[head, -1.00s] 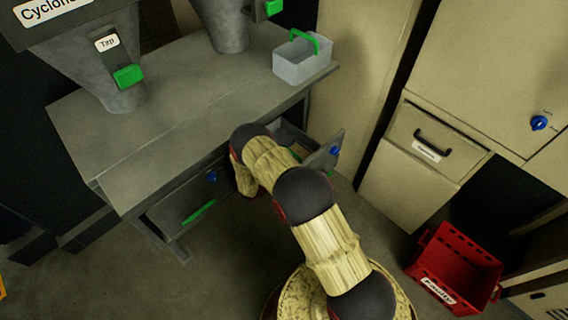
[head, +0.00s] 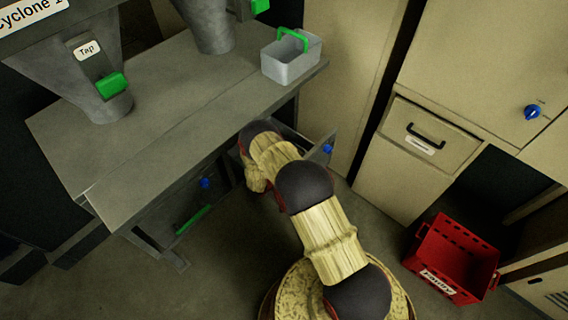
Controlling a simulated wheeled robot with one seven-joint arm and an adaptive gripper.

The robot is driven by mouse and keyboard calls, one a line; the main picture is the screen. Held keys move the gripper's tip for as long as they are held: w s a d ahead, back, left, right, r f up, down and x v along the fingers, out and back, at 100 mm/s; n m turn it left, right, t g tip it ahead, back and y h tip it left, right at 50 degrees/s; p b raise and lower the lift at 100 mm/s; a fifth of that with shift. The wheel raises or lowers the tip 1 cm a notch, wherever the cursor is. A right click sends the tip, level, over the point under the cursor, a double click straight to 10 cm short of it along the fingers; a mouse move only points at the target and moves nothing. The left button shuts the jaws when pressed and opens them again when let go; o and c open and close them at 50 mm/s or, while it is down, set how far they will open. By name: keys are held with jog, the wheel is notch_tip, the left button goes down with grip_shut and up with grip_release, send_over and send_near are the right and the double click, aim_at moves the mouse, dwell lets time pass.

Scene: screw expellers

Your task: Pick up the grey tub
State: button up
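The grey tub (head: 290,66) stands upright at the right end of the grey bench, near its edge. It is an open box with a green handle (head: 293,39) raised over it. My arm reaches from the bottom right up to the front of the bench, below and in front of the tub. My gripper is not visible; the far end of my arm is hidden by its own links. Nothing touches the tub.
Two grey cones with green taps stand over the bench (head: 160,125). An open drawer (head: 318,147) with a blue knob sticks out beside my arm. Tall beige cabinets stand at the right. A red crate (head: 452,258) sits on the floor at the lower right.

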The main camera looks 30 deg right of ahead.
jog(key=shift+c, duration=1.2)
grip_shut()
